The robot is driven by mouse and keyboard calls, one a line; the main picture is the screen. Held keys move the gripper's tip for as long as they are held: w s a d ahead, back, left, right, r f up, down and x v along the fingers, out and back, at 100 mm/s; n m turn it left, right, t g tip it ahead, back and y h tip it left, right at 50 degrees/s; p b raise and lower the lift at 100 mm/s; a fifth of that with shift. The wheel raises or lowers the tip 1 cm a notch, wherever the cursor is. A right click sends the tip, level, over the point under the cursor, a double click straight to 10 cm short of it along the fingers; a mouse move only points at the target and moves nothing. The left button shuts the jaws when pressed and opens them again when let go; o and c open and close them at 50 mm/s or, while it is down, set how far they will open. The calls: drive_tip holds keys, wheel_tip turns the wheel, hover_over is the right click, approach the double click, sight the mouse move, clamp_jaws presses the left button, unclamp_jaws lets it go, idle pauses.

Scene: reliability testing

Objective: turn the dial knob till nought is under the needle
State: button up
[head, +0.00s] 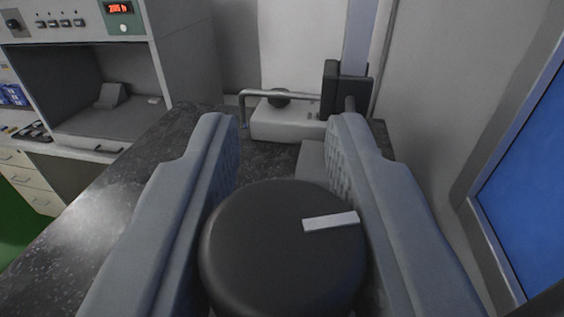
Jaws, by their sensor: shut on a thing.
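A large black round knob (270,255) fills the lower middle of the view. A white pointer bar (331,221) lies on its top face, from near the middle toward the right edge, tilted slightly upward. My gripper (285,135) has its two grey fingers on either side of the knob and is shut on it. The ribbed inner pads show above the knob. No scale, nought mark or separate needle can be made out; the area around the knob's base is hidden by the knob and fingers.
The knob is over a dark speckled worktop (110,215). Behind it is a white device (285,122) with a metal rail (290,95) and a black upright block (343,90). A grey cabinet (190,50) with a red display stands left; a blue panel (525,180) is right.

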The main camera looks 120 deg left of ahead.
idle(0.3)
drive_tip(key=o, duration=1)
drive_tip(key=shift+d, duration=0.1)
